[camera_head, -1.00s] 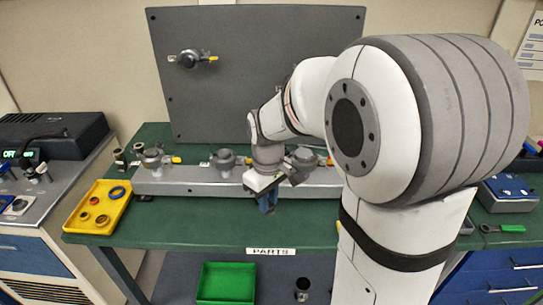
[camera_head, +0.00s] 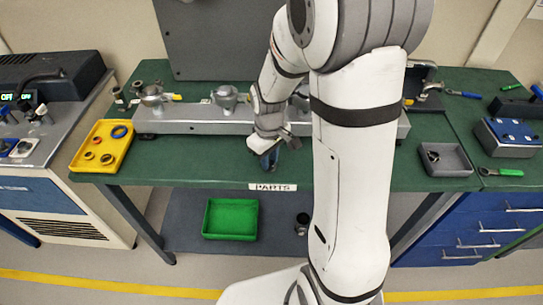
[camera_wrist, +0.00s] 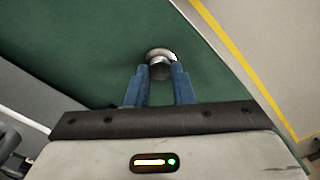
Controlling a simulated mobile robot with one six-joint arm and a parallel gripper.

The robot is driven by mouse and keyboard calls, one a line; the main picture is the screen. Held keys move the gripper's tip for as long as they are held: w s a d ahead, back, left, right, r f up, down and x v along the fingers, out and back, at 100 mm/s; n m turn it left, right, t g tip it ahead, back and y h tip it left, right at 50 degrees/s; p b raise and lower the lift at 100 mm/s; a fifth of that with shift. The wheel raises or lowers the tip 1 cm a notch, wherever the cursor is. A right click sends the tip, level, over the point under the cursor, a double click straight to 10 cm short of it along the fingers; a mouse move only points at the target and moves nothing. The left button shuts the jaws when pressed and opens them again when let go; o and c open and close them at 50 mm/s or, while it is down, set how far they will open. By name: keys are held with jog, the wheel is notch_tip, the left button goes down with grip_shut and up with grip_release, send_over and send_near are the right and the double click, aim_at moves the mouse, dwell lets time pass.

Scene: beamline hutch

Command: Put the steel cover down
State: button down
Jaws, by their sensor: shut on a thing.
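The steel cover (camera_wrist: 160,58), a small round silvery piece, shows in the wrist view between the tips of my blue fingers. My gripper (camera_wrist: 160,82) is shut on it, over the green bench top (camera_wrist: 80,60). In the head view my gripper (camera_head: 268,160) points down near the bench's front edge, just above the "PARTS" label (camera_head: 272,187) in the picture. The cover cannot be made out there. Whether it touches the bench is unclear.
A grey rail (camera_head: 190,122) with several round metal fittings runs behind my gripper. A yellow tray (camera_head: 90,160) with rings is at left. A grey tray (camera_head: 460,172) is at right. A green bin (camera_head: 208,232) and a dark cup (camera_head: 302,218) stand on the lower shelf.

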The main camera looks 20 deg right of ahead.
jog(key=c, duration=1.3)
grip_release()
jog(key=shift+o, duration=0.2)
jog(key=shift+r, duration=0.15)
notch_tip(320, 180, up, 12)
jog(key=s+r+m+t, duration=0.3)
jog(key=s+m, duration=0.3)
jog(key=s, duration=0.8)
jog(key=shift+s+d+b, duration=0.15)
jog(key=shift+d+b, duration=0.15)
jog(key=shift+b, duration=0.05)
